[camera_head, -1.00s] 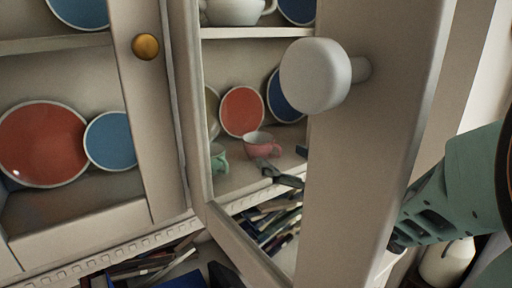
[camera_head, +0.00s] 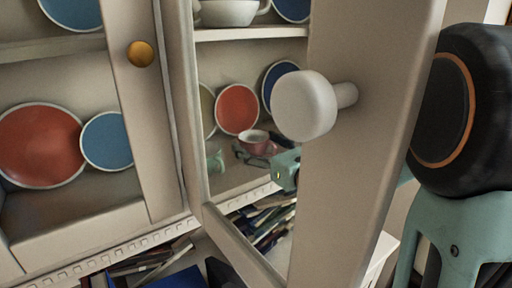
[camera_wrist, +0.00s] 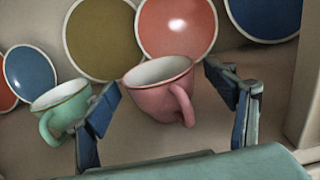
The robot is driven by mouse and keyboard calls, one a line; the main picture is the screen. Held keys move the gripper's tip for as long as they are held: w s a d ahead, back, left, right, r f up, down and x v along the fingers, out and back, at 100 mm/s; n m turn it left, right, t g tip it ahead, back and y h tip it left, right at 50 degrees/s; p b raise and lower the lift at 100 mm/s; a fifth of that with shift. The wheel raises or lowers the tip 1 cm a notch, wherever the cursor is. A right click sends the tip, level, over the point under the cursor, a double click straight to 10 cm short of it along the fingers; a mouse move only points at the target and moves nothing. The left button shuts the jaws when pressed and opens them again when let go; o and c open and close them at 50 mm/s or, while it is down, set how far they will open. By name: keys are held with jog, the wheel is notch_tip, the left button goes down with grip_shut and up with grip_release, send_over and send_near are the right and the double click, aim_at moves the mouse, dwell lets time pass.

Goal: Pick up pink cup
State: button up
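The pink cup (camera_head: 254,141) stands on the cabinet's lower shelf, seen through the glass door; in the wrist view the pink cup (camera_wrist: 158,98) sits at the centre, with its handle toward the lower right. My gripper (camera_wrist: 160,80) is open, one blue finger on each side of the cup. The left fingertip appears close to the cup's left rim; a gap shows on the right. I cannot tell whether either finger touches it. In the head view my gripper (camera_head: 257,152) is at the cup, partly covering it.
A green cup (camera_wrist: 60,108) stands just left of the left finger. Several plates lean behind, including a red plate (camera_wrist: 177,28) and a blue plate (camera_wrist: 265,18). The open cabinet door with its white knob (camera_head: 304,106) stands between the head camera and the shelf.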

jog(key=c, duration=1.2)
jog(key=shift+c, duration=0.2)
jog(key=shift+r, duration=0.1)
